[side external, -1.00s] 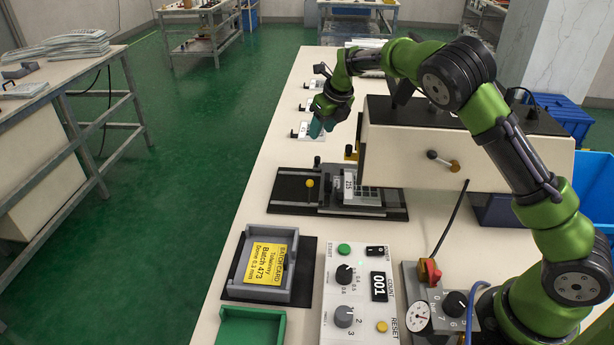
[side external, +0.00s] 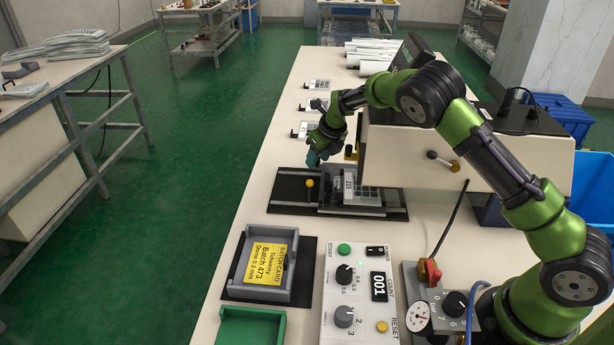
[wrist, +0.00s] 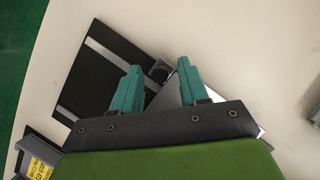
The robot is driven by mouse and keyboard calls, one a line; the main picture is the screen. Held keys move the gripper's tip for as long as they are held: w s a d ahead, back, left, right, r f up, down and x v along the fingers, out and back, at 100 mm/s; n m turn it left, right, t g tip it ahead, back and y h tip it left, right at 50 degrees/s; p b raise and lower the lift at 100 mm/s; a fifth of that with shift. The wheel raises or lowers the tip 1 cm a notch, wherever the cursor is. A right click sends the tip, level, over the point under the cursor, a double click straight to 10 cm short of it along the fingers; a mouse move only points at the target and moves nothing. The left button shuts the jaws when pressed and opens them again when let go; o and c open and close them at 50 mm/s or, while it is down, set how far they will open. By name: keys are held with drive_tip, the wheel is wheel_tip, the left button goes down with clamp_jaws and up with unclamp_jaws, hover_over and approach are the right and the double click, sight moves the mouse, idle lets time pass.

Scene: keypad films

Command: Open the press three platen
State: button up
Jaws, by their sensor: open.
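My gripper (side external: 313,160) is open and empty, pointing down just above the back left part of a black rail base (side external: 287,190). A grey carriage with a white label (side external: 349,184) sits on this base. A yellow knob (side external: 309,183) stands on the base below the gripper. In the wrist view my gripper (wrist: 158,66) has its two teal fingers apart, with a small dark block (wrist: 160,71) between or below the tips. The black base (wrist: 85,85) with pale rails lies to the left. I cannot tell which part is the press three platen.
A cream housing (side external: 400,158) with a ball-ended lever (side external: 443,160) stands right of the base. A control panel (side external: 350,290) and a grey tray with a yellow card (side external: 246,283) are in front. Several small labelled units (side external: 309,104) line the left table edge.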

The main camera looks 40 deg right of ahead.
drive_tip(key=shift+c, duration=0.4)
clamp_jaws()
drive_tip(key=w+a, duration=0.3)
drive_tip(key=w, duration=0.1)
drive_tip(key=w+a, duration=0.3)
drive_tip(key=a, duration=0.1)
drive_tip(key=shift+w, duration=0.35)
drive_tip(key=shift+w+a+r, duration=0.1)
drive_tip(key=shift+w+a, duration=0.35)
drive_tip(key=shift+a, duration=0.15)
drive_tip(key=shift+o, duration=0.4)
unclamp_jaws()
drive_tip(key=shift+a, duration=0.1)
